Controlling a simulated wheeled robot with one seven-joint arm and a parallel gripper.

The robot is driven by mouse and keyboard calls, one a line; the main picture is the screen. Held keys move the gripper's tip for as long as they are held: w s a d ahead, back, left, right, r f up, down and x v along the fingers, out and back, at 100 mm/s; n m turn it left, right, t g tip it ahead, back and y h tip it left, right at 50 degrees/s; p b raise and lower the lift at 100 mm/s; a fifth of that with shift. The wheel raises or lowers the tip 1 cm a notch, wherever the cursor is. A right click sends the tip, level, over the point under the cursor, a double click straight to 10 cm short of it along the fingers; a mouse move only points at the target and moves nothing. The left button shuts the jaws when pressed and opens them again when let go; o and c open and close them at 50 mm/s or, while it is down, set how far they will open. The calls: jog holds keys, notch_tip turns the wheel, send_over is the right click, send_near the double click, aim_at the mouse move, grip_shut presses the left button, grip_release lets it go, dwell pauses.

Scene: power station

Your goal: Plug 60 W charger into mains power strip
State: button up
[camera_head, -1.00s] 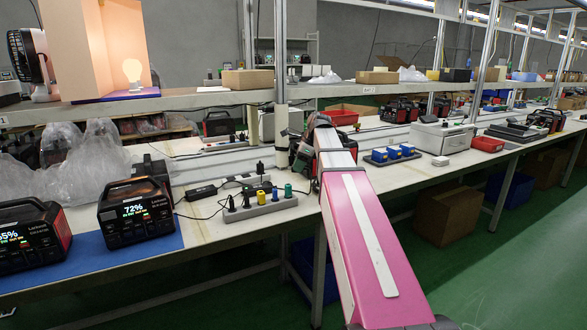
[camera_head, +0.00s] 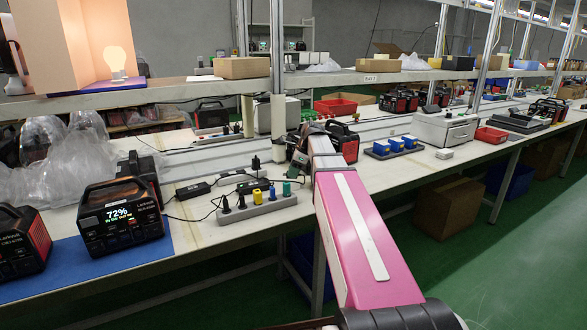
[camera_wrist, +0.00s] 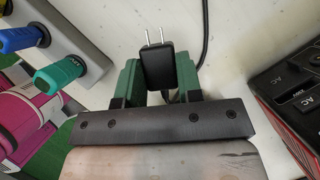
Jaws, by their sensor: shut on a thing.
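My gripper (camera_wrist: 157,85) has green fingers shut on a black charger (camera_wrist: 170,62). Its two metal prongs point to the top of the wrist view, free in the air, and a black cable runs behind it. The grey power strip (camera_head: 262,208) lies on the bench left of my arm. It carries black, yellow, blue and teal plugs. In the wrist view the strip (camera_wrist: 90,40) is at the upper left, with its blue and teal plugs left of the charger and apart from it. In the head view my arm hides most of the gripper; the charger is not clear there.
A power station showing 72% (camera_head: 122,215) stands on a blue mat left of the strip. A black adapter (camera_head: 193,190) and cables lie behind the strip. A red-black station (camera_head: 345,142) is close behind my arm. A shelf (camera_head: 190,90) runs above the bench.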

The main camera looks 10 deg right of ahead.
aim_at(294, 189)
jog(key=shift+f, duration=2.45)
jog(key=o, duration=1.1)
jog(key=shift+r, duration=0.1)
